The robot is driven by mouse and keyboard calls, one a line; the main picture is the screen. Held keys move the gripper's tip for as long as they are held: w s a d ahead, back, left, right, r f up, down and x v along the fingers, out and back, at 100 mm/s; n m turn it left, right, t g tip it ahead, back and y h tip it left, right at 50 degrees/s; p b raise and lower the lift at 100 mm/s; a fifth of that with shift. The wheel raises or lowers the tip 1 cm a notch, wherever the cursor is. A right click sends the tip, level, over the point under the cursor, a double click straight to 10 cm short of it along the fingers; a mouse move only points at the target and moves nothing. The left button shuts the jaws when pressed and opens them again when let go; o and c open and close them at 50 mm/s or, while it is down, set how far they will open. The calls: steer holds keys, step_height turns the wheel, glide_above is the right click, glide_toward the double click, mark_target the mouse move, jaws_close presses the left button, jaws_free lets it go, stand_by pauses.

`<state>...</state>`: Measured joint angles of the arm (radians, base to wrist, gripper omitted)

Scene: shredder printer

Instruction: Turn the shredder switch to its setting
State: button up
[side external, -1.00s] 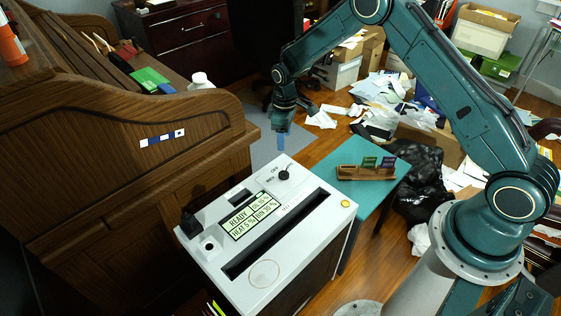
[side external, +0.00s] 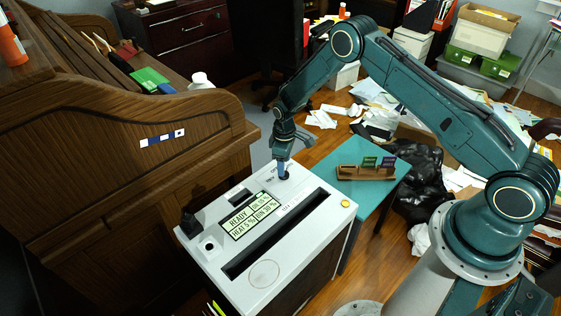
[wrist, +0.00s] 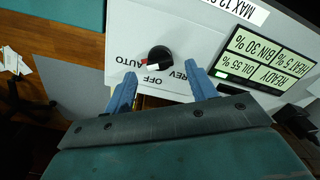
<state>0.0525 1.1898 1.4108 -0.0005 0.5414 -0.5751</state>
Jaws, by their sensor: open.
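The shredder (side external: 320,205) has a white top with a long dark slot and a display reading READY. Its switch, a round black knob (wrist: 159,56) with a white mark, sits among the labels AUTO, OFF and REV in the wrist view. The white mark points toward OFF. My gripper (side external: 283,174) is low over the switch corner in the side view and hides most of the knob there. In the wrist view my gripper (wrist: 164,82) is open, its two blue fingers apart, with the knob just beyond the gap between their tips. I cannot tell whether they touch it.
A teal side table (side external: 350,200) with a wooden card holder (side external: 365,172) stands right of the shredder. A wooden roll-top desk (side external: 130,170) is close on the left. A black part (side external: 190,224) rises from the shredder's left corner. Papers litter the floor behind.

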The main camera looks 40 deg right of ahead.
steer(key=shift+f, duration=1.35)
steer(key=shift+c, duration=0.3)
steer(key=c, duration=0.9)
